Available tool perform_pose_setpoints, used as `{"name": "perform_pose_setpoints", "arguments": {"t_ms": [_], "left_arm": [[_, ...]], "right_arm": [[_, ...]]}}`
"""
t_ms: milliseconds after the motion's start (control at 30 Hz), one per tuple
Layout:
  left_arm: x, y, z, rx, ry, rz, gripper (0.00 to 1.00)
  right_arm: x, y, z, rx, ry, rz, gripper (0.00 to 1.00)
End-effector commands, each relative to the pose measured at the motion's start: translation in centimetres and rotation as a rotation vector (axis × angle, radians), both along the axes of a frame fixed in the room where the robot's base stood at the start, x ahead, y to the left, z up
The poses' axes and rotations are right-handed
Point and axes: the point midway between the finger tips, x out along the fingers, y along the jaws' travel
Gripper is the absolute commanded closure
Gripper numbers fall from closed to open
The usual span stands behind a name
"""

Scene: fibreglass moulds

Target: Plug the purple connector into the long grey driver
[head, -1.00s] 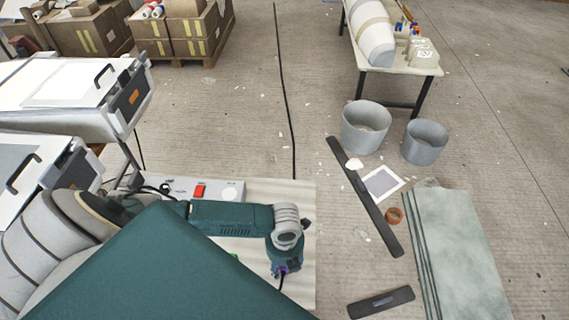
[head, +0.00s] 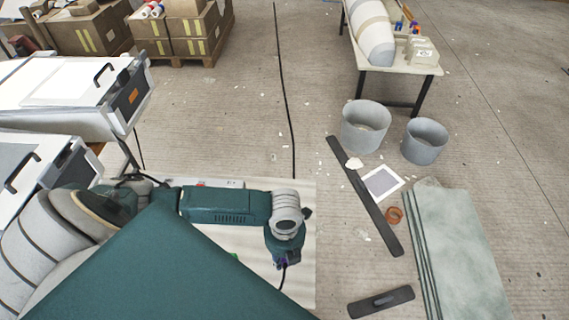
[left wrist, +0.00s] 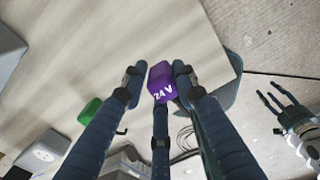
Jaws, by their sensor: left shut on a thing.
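My left gripper (left wrist: 158,75) is shut on the purple connector (left wrist: 161,82), marked "24 V", with its fingers around it. In the head view my left gripper (head: 282,262) hangs over the pale tabletop, with a dark cable at it. A plain grey block (left wrist: 8,50) shows at the left edge of the left wrist view, apart from the connector; I cannot tell whether it is the long grey driver. What looks like my right gripper (left wrist: 272,98) is at the right of the left wrist view, fingers spread and empty. It does not show in the head view.
A green connector (left wrist: 90,111) lies on the tabletop (left wrist: 110,50). A grey unit with a round white part (left wrist: 45,150) is near it; my arm mostly hides it in the head view. Two buckets (head: 365,127) and dark bars stand or lie on the floor to the right.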

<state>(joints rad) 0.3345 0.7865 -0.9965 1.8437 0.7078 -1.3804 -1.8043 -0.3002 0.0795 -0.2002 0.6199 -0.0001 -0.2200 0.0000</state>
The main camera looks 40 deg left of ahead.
Motion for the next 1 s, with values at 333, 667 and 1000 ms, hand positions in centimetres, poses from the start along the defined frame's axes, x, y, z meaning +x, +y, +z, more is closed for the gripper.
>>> {"name": "perform_pose_setpoints", "arguments": {"t_ms": [333, 667, 1000], "left_arm": [[0.2, 0.0, 10.2, 0.001, -0.006, -0.003, 0.94], [0.0, 0.0, 14.8, -0.001, 0.0, 0.0, 0.94], [0.0, 0.0, 15.1, 0.0, 0.0, 0.0, 0.94]], "right_arm": [[0.0, 0.0, -1.1, 0.0, 0.0, 0.0, 0.53], [0.0, 0.0, -1.4, 0.0, 0.0, 0.0, 0.53], [0.0, 0.0, -1.3, 0.0, 0.0, 0.0, 0.53]]}}
